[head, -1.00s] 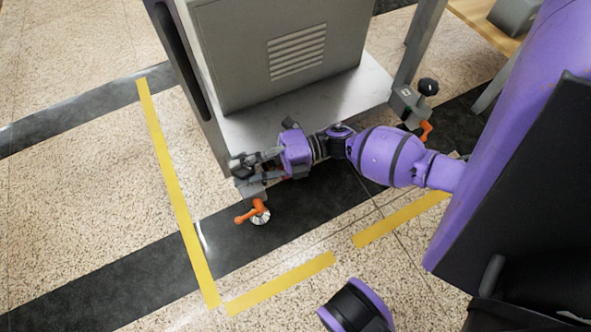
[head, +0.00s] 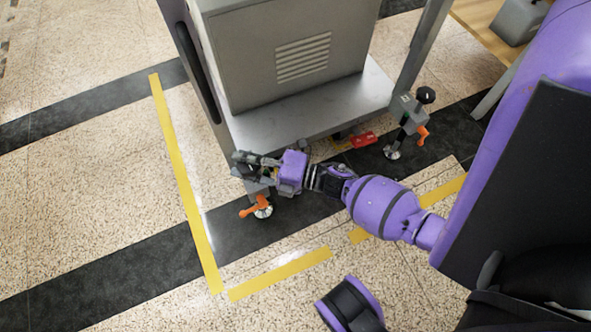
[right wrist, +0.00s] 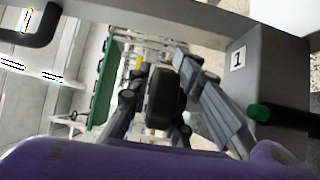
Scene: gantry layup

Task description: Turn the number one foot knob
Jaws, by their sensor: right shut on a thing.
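The number one foot (head: 262,208) stands at the machine's near left corner, with an orange lever (head: 254,206) low on it. In the right wrist view its grey block (right wrist: 270,65) bears a label "1" (right wrist: 238,60). My right gripper (head: 244,167) is at the top of this foot. In the right wrist view a dark round knob (right wrist: 165,98) sits between the gripper's two fingers, which are shut on it. In the head view the gripper mostly hides this knob. My left gripper is not in view.
The grey machine cabinet (head: 290,65) stands on a base plate (head: 345,105). A second foot with a black knob (head: 426,95) and orange lever (head: 422,135) is at right. A red object (head: 364,139) lies under the machine edge. Yellow tape (head: 185,190) marks the floor.

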